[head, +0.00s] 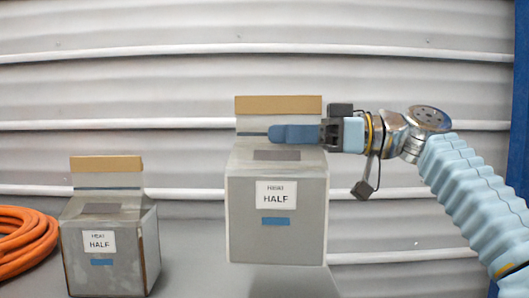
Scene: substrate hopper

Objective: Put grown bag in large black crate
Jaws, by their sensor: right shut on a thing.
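A large grey bag (276,240) with a tan top strip and a white label reading "HALF" hangs in the middle of the head view. My right gripper (295,134) comes in from the right and is shut on the neck of this bag, below the tan strip. The bag is upright, and its bottom looks clear of the grey surface. A second, similar bag (106,272) with a "HALF" label stands upright on the surface at the left. I cannot tell which of them counts as grown. No large black crate is in view. My left gripper is not in view.
A coiled orange hose (22,243) lies at the far left beside the standing bag. A corrugated grey wall (400,75) with white horizontal pipes is behind. A blue post (521,100) edges the right side. The grey surface (190,250) between the two bags is bare.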

